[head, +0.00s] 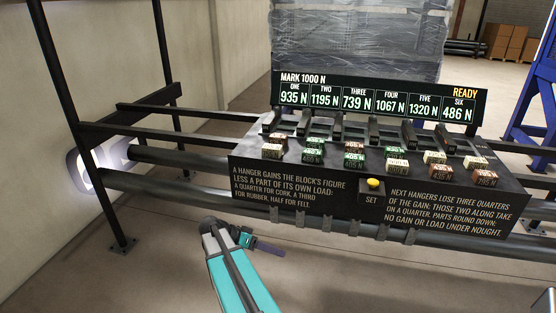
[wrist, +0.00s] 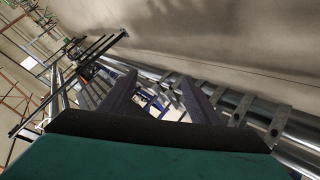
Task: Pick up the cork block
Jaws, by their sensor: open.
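Small labelled blocks stand in two rows on the dark console (head: 300,178) in the head view. They are green, tan and red-brown. I cannot tell for sure which is cork; a tan block (head: 435,157) and another tan block (head: 475,162) sit at the right, and a green block (head: 311,156) sits at the left. My gripper (head: 262,243) is below and in front of the console, apart from the blocks. In the wrist view my gripper (wrist: 160,84) shows two dark purple fingers, apart, with nothing held between them. No block can be made out there.
A display (head: 380,98) behind the blocks reads MARK 1000 N, six newton figures and READY. A yellow button (head: 373,183) marked SET is on the console's front. Pipes (head: 180,158) run across a black stand. Open floor (head: 130,270) lies in front.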

